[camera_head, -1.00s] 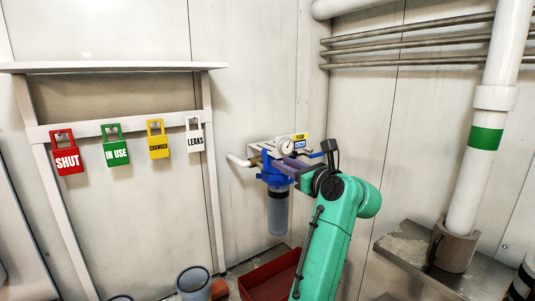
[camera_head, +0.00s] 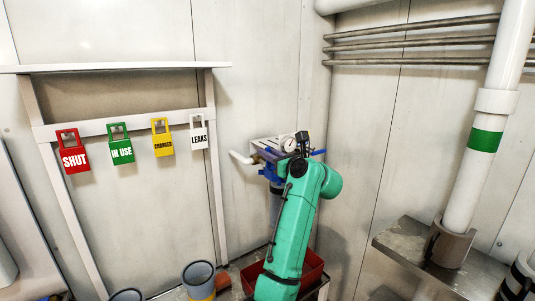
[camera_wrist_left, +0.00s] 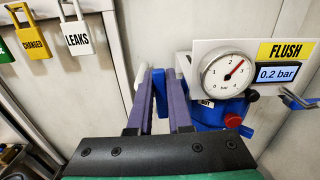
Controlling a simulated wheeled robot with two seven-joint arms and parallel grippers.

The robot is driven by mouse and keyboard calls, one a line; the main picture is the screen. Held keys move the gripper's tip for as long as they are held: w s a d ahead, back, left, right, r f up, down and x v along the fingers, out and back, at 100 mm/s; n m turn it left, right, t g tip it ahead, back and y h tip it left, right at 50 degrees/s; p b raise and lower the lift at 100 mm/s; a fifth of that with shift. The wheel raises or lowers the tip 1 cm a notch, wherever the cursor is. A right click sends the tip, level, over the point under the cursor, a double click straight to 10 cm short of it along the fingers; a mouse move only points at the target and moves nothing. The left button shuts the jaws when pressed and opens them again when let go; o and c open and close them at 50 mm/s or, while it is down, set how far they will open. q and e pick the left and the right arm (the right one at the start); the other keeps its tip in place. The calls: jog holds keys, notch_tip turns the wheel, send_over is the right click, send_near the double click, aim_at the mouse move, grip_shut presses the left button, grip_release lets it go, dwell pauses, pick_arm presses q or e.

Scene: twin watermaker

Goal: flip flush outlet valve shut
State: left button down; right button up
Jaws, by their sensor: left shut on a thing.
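The flush unit (camera_head: 272,150) is mounted on the wall in the head view, with a blue housing (camera_wrist_left: 205,115) below a round gauge (camera_wrist_left: 228,75). A yellow FLUSH label (camera_wrist_left: 286,51) and a 0.2 bar display (camera_wrist_left: 277,73) show in the left wrist view. My left gripper (camera_wrist_left: 160,85) has its two purple fingers shut on an upright blue valve handle (camera_wrist_left: 159,90), left of the gauge. In the head view my green arm hides most of this gripper and the grip. Which valve the handle belongs to is not marked. My right gripper is not in view.
A second blue lever (camera_wrist_left: 300,99) sticks out at the unit's right. SHUT (camera_head: 73,152), IN USE, CHANGED and LEAKS tags hang on a rail at the left. A red tray (camera_head: 312,268) stands below the unit. A metal shelf (camera_head: 440,262) with a white pipe is at the right.

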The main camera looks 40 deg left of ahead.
pick_arm(q)
jog(key=shift+w+m, duration=0.1)
jog(key=shift+m, duration=0.2)
jog(key=c, duration=1.1)
grip_release()
jog(key=shift+d, duration=0.1)
jog(key=shift+d+f, duration=0.1)
jog(key=b+v, duration=0.4)
jog(key=v, duration=1)
jog(key=shift+d, duration=0.2)
